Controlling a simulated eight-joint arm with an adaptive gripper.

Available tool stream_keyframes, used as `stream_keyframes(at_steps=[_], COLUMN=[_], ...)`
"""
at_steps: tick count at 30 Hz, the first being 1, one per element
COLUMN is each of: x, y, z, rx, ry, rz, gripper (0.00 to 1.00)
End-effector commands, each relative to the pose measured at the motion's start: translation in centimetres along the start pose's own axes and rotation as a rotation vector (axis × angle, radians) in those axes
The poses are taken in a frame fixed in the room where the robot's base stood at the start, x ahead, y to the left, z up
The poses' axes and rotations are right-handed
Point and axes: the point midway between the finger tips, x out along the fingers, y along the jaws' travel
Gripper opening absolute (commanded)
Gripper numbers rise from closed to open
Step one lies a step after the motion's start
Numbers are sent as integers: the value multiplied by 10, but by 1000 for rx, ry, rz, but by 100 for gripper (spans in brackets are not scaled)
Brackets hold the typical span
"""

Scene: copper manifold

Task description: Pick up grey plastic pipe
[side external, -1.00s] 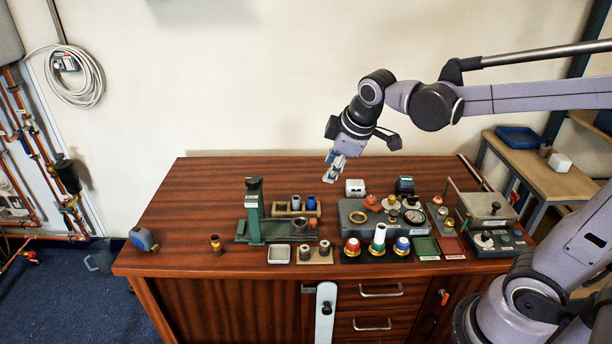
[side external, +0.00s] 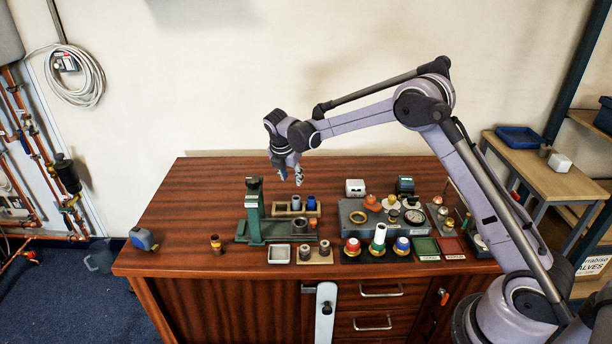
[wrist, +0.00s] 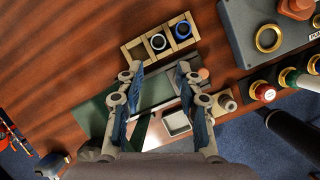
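A short grey cylinder (side external: 296,202), which looks like the grey plastic pipe, stands upright in a small wooden rack (side external: 282,210) beside a blue cylinder (side external: 311,202). In the wrist view the grey pipe shows from above as a dark-rimmed ring (wrist: 158,41), with the blue ring (wrist: 183,29) to its right in the wooden rack (wrist: 132,53). My gripper (side external: 290,180) is above and slightly behind the rack, pointing down and apart from it. In the wrist view my gripper (wrist: 160,74) is open with nothing between its blue-padded fingers; the rack lies beyond the fingertips.
A green upright press (side external: 254,212) stands left of the rack. A grey fixture plate (side external: 350,218) with rings and knobs is to the right. Coloured fittings (side external: 379,238), a white tray (side external: 279,255) and a wooden block with grey cylinders (side external: 315,258) are in front. The bench's left side is mostly clear.

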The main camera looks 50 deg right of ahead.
Motion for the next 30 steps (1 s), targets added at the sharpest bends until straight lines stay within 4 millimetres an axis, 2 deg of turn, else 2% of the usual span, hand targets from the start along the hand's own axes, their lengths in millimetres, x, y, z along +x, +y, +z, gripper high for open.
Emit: stream_keyframes(at_steps=[1,6,15,23,30], x=[10,26,66,84,115], y=[2,5,4,4,4], z=[0,-2,-2,-1,-2], rx=[-32,-98,-103,-102,-101], ry=[-3,-8,-9,-9,-9], rz=[-10,-27,-28,-28,-28], gripper=[36,36,36,36,36])
